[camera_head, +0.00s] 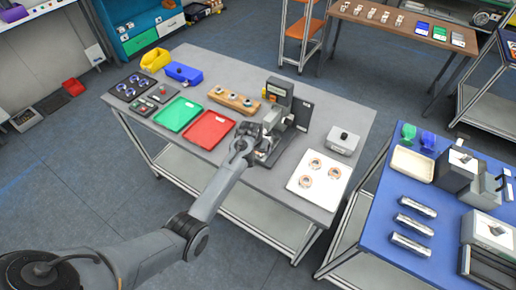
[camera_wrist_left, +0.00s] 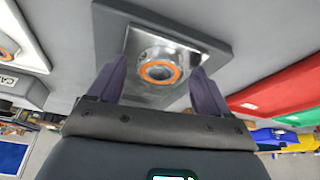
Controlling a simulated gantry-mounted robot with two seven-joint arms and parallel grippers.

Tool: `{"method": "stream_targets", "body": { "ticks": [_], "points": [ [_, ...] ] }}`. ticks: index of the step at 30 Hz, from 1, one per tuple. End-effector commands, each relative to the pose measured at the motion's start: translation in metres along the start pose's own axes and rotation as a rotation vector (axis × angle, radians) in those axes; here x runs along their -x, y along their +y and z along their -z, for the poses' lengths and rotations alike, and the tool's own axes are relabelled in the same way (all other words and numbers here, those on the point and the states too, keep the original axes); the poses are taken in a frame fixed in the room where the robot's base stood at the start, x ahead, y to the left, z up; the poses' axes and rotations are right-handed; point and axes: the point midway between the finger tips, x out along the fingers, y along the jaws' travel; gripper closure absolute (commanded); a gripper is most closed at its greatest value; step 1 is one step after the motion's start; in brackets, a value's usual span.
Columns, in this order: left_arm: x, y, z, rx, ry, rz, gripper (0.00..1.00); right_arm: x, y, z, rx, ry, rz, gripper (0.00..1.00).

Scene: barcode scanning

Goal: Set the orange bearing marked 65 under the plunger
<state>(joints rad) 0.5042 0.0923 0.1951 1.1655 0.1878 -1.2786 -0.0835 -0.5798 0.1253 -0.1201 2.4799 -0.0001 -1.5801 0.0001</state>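My left gripper (camera_head: 245,148) is at the front of the grey press (camera_head: 280,105) on the grey table. In the left wrist view its two dark fingers (camera_wrist_left: 159,68) are apart. An orange-ringed bearing (camera_wrist_left: 159,72) shows between them, with a gap on each side, on or against a shiny metal block (camera_wrist_left: 180,55) of the press. No marking is legible on it. In the head view the arm and gripper hide this bearing. Three other orange-ringed bearings (camera_head: 315,164) lie on a white sheet (camera_head: 330,194) to the right. My right gripper is in neither view.
Left of the press are a red tray (camera_head: 207,130), a green tray (camera_head: 177,114) and a wooden block (camera_head: 234,101) with several pieces. A grey box (camera_head: 343,140) stands right of the press. A blue table (camera_head: 375,245) with metal parts is further right.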

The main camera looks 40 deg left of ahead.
Motion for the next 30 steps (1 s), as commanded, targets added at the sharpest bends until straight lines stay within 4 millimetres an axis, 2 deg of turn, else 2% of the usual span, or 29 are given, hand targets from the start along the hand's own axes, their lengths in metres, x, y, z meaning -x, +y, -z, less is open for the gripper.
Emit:
{"method": "stream_targets", "body": {
  "ticks": [8, 14, 30],
  "points": [
    [0.001, 0.0, 0.0, 0.0, 0.0, 0.0, 0.21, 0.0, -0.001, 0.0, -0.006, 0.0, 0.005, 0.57],
    [0.012, -0.001, 0.002, 0.0, 0.002, 0.001, 0.21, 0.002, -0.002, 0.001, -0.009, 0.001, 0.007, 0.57],
    [0.102, -0.001, 0.002, -0.001, 0.003, 0.001, 0.21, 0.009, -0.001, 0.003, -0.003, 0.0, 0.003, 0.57]
  ]
}}
